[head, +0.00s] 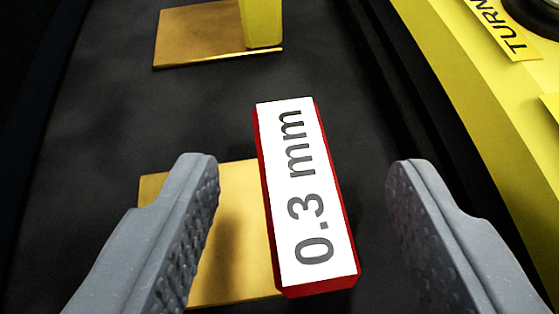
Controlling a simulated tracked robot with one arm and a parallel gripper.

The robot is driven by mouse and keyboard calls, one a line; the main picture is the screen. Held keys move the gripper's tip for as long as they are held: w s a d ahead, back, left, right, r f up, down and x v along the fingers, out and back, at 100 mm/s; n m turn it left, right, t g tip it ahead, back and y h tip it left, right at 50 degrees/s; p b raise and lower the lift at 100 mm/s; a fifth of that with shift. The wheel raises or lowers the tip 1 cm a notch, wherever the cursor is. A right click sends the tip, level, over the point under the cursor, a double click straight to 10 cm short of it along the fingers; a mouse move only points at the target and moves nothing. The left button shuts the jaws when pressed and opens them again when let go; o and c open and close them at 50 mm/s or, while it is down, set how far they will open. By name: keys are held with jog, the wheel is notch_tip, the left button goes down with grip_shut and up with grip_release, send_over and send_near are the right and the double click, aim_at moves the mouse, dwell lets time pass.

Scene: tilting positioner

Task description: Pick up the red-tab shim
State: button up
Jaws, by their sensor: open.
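The red-tab shim has a red tab (306,195) with a white top face marked "0.3 mm". Its brass plate (238,230) lies flat on the dark surface, reaching left from under the tab. My gripper (303,168) is open, with one grey finger on each side of the tab. The left finger is over the brass plate, and the right finger is over the dark surface. Gaps show between both fingers and the tab, so neither appears to touch it. The lower part of the plate is partly hidden by the left finger and the frame edge.
Another brass plate (195,38) with a yellow tab (262,22) lies at the top on the dark surface (110,125). A yellow body (450,55) with a label reading "TURN" runs along the right. Bare dark surface lies between the two shims.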

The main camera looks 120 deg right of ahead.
grip_shut()
jog(key=shift+r, duration=0.1)
